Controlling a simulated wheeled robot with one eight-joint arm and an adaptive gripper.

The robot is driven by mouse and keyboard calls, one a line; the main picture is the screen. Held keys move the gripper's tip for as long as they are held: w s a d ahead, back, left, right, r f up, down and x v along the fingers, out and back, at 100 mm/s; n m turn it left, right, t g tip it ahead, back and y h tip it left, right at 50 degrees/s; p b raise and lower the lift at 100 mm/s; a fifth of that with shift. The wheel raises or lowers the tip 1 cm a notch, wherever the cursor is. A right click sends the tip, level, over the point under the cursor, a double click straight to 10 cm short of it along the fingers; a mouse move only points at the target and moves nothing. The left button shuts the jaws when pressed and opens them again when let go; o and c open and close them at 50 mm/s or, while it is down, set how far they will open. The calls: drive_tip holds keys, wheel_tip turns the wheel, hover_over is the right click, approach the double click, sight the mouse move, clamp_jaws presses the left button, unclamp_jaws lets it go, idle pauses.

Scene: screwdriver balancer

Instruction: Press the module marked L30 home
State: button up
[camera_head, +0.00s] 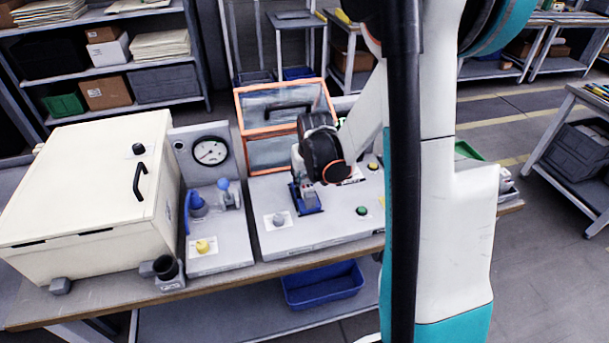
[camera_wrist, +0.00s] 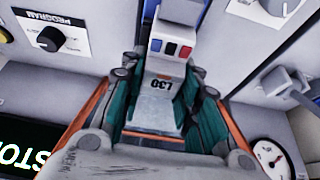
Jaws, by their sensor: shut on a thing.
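The module marked L30 (camera_wrist: 163,88) is light grey, with blue, dark and red patches at its top end. In the wrist view it stands between the teal-padded fingers of my gripper (camera_wrist: 164,82), which are shut on it. In the head view my gripper (camera_head: 307,190) points down at a blue piece (camera_head: 312,208) on the grey panel (camera_head: 335,228). The module is not clearly visible there. The lower end of the module and its seat are hidden, so I cannot tell how deep it sits.
The panel carries a green button (camera_head: 361,210) and a grey knob (camera_head: 279,219). A PROGRAM dial (camera_wrist: 50,38) shows in the wrist view. An orange-framed clear box (camera_head: 273,150) stands behind my gripper. A gauge unit (camera_head: 210,151) and cream cabinet (camera_head: 85,190) stand left.

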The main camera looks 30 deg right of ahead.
drive_tip(key=shift+f+b, duration=0.55)
drive_tip(key=shift+f, duration=0.05)
idle(0.8)
drive_tip(key=shift+f, duration=0.1)
clamp_jaws()
idle(0.3)
drive_tip(key=o, duration=1.3)
unclamp_jaws()
drive_tip(key=shift+c, duration=0.2)
drive_tip(key=v, duration=1.2)
drive_tip(key=shift+a, duration=0.1)
